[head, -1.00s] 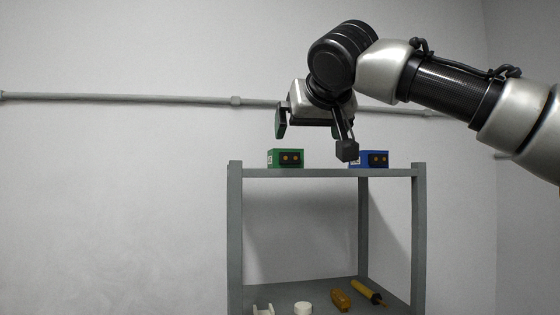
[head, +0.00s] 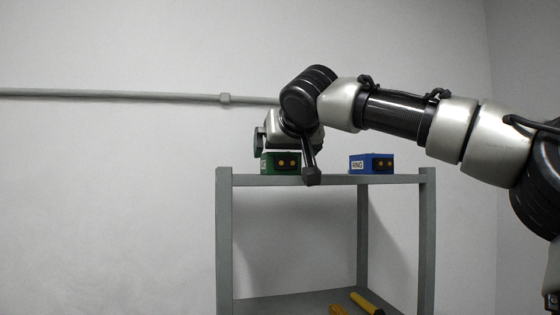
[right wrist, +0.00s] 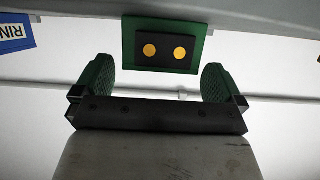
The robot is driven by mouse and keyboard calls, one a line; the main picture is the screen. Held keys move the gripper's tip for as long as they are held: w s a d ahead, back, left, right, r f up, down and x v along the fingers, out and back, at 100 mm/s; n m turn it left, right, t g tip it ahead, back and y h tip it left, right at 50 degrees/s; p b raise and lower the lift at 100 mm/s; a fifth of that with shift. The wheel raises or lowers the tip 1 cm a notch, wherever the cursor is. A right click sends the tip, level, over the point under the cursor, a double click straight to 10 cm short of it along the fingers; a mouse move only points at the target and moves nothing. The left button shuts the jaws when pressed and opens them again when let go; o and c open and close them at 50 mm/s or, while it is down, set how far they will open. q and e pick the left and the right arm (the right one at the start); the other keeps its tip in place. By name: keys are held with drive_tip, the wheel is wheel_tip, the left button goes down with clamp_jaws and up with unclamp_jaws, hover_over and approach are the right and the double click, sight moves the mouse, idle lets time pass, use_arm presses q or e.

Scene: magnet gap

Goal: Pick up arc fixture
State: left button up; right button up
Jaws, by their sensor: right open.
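A green box-shaped fixture (head: 283,163) with a dark front plate and two orange dots stands on the top board of the grey shelf. Its side label is too small to read. In the right wrist view the green fixture (right wrist: 165,45) lies just past the tips of the open, empty gripper (right wrist: 157,73), in line with the gap. I see no contact there. My left gripper is out of view.
A blue box (head: 372,164) labelled RING stands on the same board (head: 335,180), to the right. Yellow tools (head: 364,302) lie on the lower shelf. A wall pipe (head: 120,95) runs behind. The board between the two boxes is clear.

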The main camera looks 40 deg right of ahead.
drive_tip(key=shift+x, duration=1.1)
drive_tip(key=shift+w, duration=0.15)
drive_tip(key=c, duration=0.4)
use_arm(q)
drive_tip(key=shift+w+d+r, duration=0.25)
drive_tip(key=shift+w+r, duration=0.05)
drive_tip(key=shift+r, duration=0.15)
use_arm(e)
drive_tip(key=shift+r, duration=0.1)
drive_tip(key=c, duration=0.9)
